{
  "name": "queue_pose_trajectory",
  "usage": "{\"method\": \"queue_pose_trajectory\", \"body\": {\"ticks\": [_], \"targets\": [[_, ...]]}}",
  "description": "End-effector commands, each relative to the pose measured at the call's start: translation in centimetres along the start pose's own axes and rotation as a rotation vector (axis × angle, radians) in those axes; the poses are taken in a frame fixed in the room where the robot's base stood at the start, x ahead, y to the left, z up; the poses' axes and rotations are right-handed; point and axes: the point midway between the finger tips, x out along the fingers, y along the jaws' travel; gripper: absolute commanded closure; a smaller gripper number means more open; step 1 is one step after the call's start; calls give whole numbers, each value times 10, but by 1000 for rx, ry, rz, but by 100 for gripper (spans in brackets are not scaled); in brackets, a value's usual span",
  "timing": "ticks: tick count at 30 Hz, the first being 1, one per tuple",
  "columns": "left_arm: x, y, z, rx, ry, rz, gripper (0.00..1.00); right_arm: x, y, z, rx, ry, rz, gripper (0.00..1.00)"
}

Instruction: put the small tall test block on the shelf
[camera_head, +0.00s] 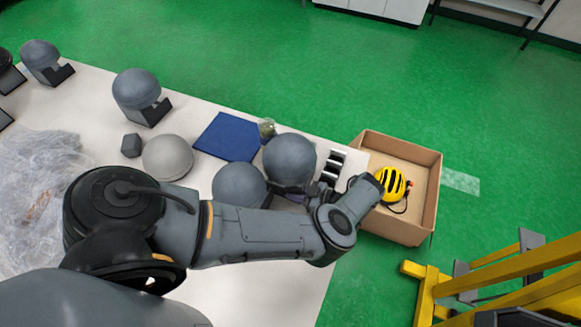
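I cannot pick out the small tall test block with certainty; a dark small block (131,145) stands on the table at the left, beside a pale grey dome. A metal shelf unit (490,8) shows partly at the top right edge, far behind the table; I cannot tell whether it is the task's shelf. My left arm reaches across the table from the left. Its gripper (298,188) is low beside the grey spheres, mostly hidden by the wrist. Its opening and any held object cannot be made out. My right gripper is not in view.
The white table (255,300) holds grey spheres (289,158), a blue pad (228,137), a small greenish object (267,129), a black-and-silver item (331,166) and clear plastic wrap (40,190). A cardboard box (423,185) with a yellow helmet (394,184) and a yellow frame (430,295) are at the right.

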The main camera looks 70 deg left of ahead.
Motion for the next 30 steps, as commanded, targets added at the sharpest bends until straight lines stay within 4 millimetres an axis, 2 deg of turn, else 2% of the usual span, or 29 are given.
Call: {"method": "queue_pose_trajectory", "body": {"ticks": [1, 3, 30], "targets": [[0, 0, 0, 0, 0, 0, 91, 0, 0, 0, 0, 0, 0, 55], [0, 0, 0, 0, 0, 0, 100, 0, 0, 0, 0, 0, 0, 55], [-1, 0, 0, 0, 0, 0, 100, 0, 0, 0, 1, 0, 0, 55]]}}
